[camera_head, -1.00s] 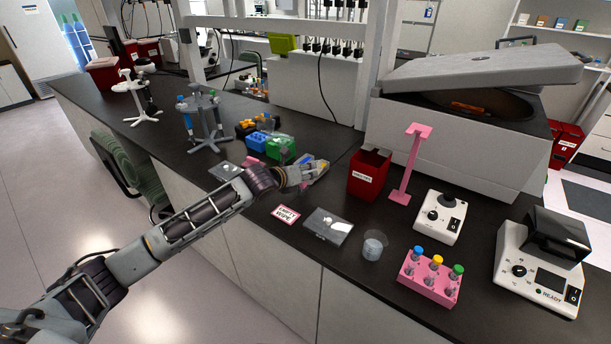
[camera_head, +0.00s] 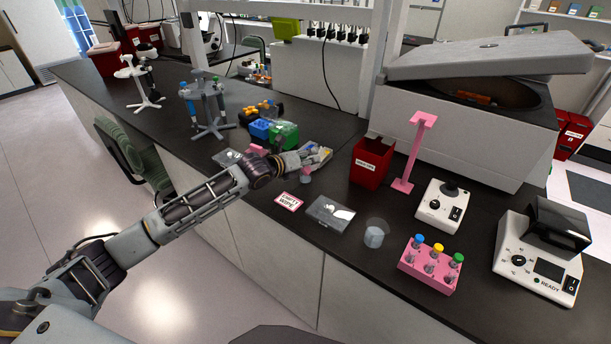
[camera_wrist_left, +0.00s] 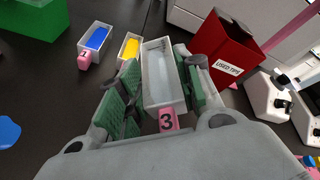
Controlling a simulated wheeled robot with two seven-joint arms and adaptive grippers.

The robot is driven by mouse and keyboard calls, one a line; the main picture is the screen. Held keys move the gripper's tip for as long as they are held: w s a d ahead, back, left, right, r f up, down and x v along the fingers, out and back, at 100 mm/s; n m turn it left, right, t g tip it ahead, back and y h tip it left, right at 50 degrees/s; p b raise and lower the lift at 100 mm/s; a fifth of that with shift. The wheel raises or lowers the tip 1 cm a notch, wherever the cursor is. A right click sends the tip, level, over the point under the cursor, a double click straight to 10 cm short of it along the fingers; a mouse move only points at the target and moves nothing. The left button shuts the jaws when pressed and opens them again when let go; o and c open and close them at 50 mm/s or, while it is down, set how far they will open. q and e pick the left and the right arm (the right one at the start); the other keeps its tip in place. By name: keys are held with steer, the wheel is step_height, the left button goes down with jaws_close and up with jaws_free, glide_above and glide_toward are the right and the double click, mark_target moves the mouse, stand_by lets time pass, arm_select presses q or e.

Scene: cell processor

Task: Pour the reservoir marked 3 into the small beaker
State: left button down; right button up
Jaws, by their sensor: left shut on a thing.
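The reservoir marked 3 (camera_wrist_left: 157,56) is a narrow white tray with clear-looking contents and a pink number tag. It sits between the green fingers of my left gripper (camera_wrist_left: 157,80), which is shut on it. In the head view my left gripper (camera_head: 297,160) is over the bench, with a pink tag (camera_head: 306,176) just below it. I cannot tell whether the tray is off the bench. The small beaker (camera_head: 374,235) is clear and stands upright near the bench's front edge, apart from and right of the gripper. My right gripper is out of view.
Reservoir 1 (camera_wrist_left: 96,38) with blue liquid and a yellow-filled reservoir (camera_wrist_left: 129,47) stand close by. A red used-tips bin (camera_head: 367,172), a clear flat box (camera_head: 330,213), an empty-wipe card (camera_head: 288,202) and a pink tube rack (camera_head: 428,274) are around the beaker.

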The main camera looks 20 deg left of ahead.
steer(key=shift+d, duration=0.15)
arm_select(q)
steer(key=shift+a+f+n+h, duration=0.15)
steer(key=shift+n+h, duration=0.15)
steer(key=shift+n, duration=0.5)
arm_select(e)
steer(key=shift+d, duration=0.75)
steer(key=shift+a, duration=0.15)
arm_select(q)
steer(key=shift+a+h, duration=0.1)
steer(key=shift+h, duration=0.2)
steer(key=shift+a+f+n, duration=0.1)
steer(key=shift+n, duration=0.3)
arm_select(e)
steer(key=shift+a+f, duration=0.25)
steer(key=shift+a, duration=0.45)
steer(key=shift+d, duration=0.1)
